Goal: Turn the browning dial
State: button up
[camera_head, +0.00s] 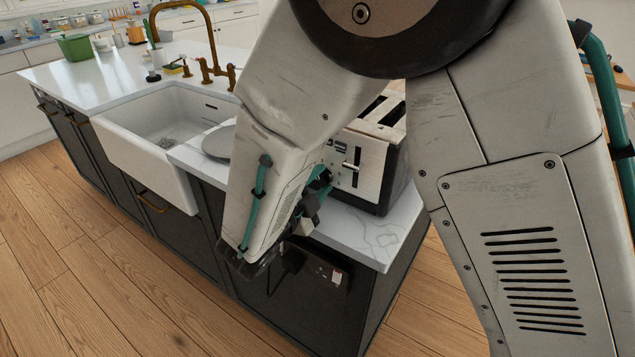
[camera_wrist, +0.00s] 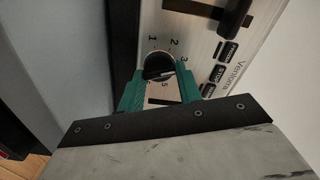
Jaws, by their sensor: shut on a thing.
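The toaster (camera_head: 398,133) stands on the white counter, its front panel partly hidden by my arm in the head view. In the wrist view its silver panel (camera_wrist: 207,50) shows the round black browning dial (camera_wrist: 157,62), with 1, 2, 3 and 5 readable around it. My gripper (camera_wrist: 158,80) has its teal fingers on either side of the dial, shut on it. The dial's lower part is partly hidden between the fingers. In the head view my gripper (camera_head: 320,187) is at the toaster's front, mostly behind my arm.
Buttons (camera_wrist: 219,73) and a dark lever (camera_wrist: 235,18) sit right of the dial. A grey plate (camera_head: 218,143) lies on the counter left of the toaster, beside the white sink (camera_head: 150,165). A socket panel (camera_head: 325,270) is on the cabinet front below. The wooden floor in front is clear.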

jog(key=o, duration=1)
jog(key=v, duration=0.8)
